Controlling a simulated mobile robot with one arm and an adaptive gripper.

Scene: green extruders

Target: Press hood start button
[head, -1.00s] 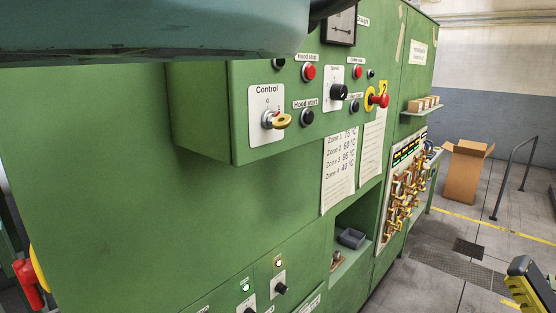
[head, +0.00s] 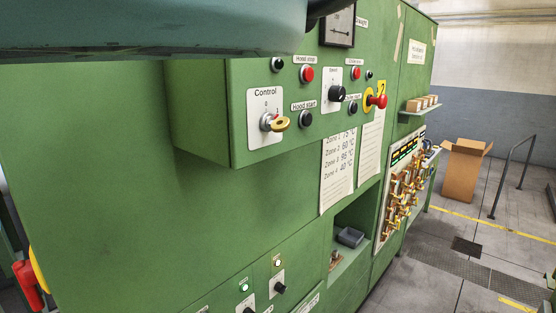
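The hood start button (head: 306,119) is a round black push button under a white "Hood start" label (head: 304,105). It is on the front of the green control box (head: 215,115) and nothing covers it. The red hood stop button (head: 307,74) is directly above it. A key switch (head: 275,123) with a yellow key, on a white "Control" plate, is to its left. My gripper cannot be made out in this view, and nothing is seen touching the button.
A black knob (head: 337,93) and a red emergency stop (head: 377,101) are to the right of the button. A teal body (head: 150,28) fills the top left and hides part of the machine. A cardboard box (head: 464,170) stands on the floor at right.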

